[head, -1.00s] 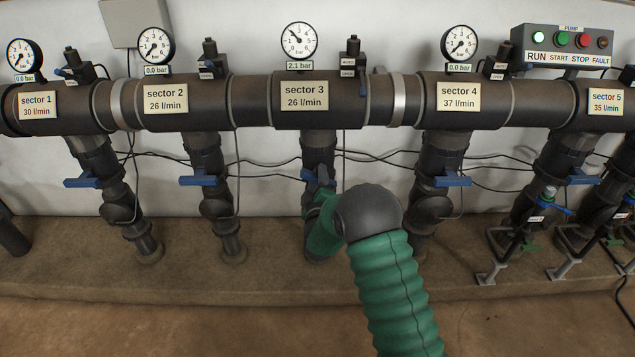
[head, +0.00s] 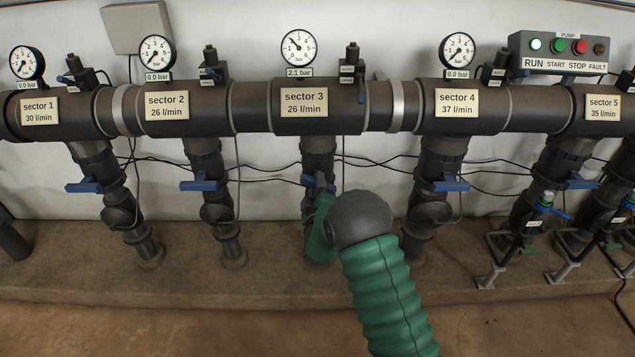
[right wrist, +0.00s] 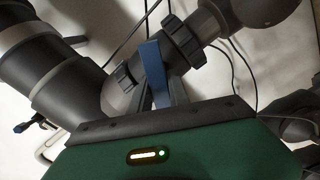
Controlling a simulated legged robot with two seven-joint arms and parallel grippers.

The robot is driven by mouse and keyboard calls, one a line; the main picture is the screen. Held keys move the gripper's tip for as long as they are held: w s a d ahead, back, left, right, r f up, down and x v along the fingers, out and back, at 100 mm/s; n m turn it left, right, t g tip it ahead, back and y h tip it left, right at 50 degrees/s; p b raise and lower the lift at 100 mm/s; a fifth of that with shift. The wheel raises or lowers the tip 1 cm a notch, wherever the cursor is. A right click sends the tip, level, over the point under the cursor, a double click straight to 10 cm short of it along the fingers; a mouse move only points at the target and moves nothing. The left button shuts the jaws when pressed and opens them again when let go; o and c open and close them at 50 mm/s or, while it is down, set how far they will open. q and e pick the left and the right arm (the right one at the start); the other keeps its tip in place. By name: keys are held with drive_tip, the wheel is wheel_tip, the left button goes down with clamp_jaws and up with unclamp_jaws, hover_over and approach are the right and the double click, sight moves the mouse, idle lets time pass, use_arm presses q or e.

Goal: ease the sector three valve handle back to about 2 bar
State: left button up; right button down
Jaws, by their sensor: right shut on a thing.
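The sector three valve handle is a blue lever; its left end (head: 307,180) shows below the sector 3 pipe in the head view, the rest hidden by my gripper. In the right wrist view the blue handle (right wrist: 154,70) stands between my fingers. My right gripper (head: 320,181) is shut on it, with my green arm coming from below. The sector 3 gauge (head: 298,47) has a readout of 2.1 bar (head: 299,72). The sector 3 label (head: 304,103) reads 26 l/min. My left gripper is not in view.
Similar blue handles sit on the sector 2 (head: 199,185) and sector 4 (head: 452,186) branches, clear of my arm. Thin black cables run along the wall behind the pipes. The pump box (head: 571,52) at upper right has its green RUN lamp lit. The front floor is clear.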

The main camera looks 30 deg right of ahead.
drive_tip(key=c, duration=1.3)
unclamp_jaws()
drive_tip(key=shift+f, duration=0.1)
drive_tip(key=shift+s+a, duration=0.1)
drive_tip(key=shift+p+v, duration=2.6)
drive_tip(key=shift+v, duration=5.75)
